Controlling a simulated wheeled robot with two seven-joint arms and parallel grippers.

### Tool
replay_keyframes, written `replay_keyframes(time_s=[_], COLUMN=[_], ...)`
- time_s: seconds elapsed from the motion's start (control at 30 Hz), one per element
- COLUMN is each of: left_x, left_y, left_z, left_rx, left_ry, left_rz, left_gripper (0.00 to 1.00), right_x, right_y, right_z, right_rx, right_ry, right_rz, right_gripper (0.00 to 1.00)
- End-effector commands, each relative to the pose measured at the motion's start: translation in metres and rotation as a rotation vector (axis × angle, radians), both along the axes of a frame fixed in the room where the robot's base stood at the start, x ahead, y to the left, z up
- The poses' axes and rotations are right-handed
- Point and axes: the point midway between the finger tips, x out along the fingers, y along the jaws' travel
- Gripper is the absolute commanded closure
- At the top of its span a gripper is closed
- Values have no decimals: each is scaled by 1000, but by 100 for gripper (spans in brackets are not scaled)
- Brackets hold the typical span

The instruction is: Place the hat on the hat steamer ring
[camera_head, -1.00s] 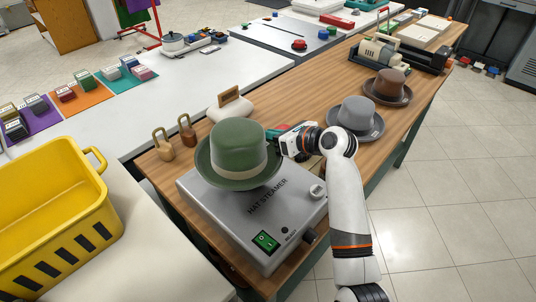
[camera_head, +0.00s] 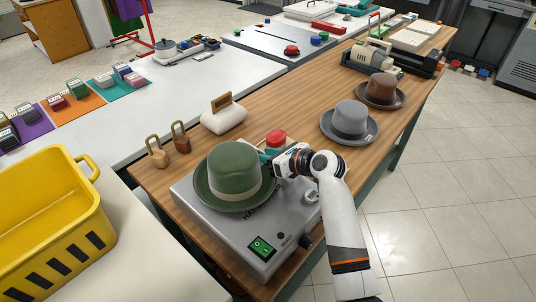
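The green hat (camera_head: 233,168) with a pale band is crown up over the grey hat steamer (camera_head: 225,238). Its brim covers part of the steamer's label. The steamer ring is hidden under the hat; I cannot tell whether the hat rests on it or is just above it. My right gripper (camera_head: 266,160) is at the hat's right far side and appears shut on its brim, though the fingertips are mostly hidden by the crown. My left gripper is not in view.
A grey hat (camera_head: 350,120) and a brown hat (camera_head: 383,88) stand farther along the wooden table (camera_head: 285,98). A red object (camera_head: 275,139) is just behind my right gripper. Wooden padlock-shaped blocks (camera_head: 157,153) and a white pad (camera_head: 224,120) are behind the steamer. A yellow basket (camera_head: 60,225) is at left.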

Motion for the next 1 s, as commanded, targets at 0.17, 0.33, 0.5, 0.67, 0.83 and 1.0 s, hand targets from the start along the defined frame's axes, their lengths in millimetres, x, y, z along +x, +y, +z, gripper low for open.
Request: replay_keyframes(time_s=[0.17,0.33,0.5,0.67,0.83,1.0], left_x=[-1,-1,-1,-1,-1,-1], left_y=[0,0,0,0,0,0], left_z=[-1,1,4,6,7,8], left_rx=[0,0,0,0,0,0], left_ry=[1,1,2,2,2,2], left_rz=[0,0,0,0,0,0], left_gripper=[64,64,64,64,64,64], right_x=[0,-8,-30,-52,-69,-77], right_y=[0,-9,-32,-54,-71,-78], right_z=[0,7,22,35,45,50], right_rx=[0,2,0,0,0,1], right_ry=[0,0,-3,-1,-2,-1], right_rz=[0,-2,-3,-2,-1,0], right_gripper=[72,72,72,72,72,72])
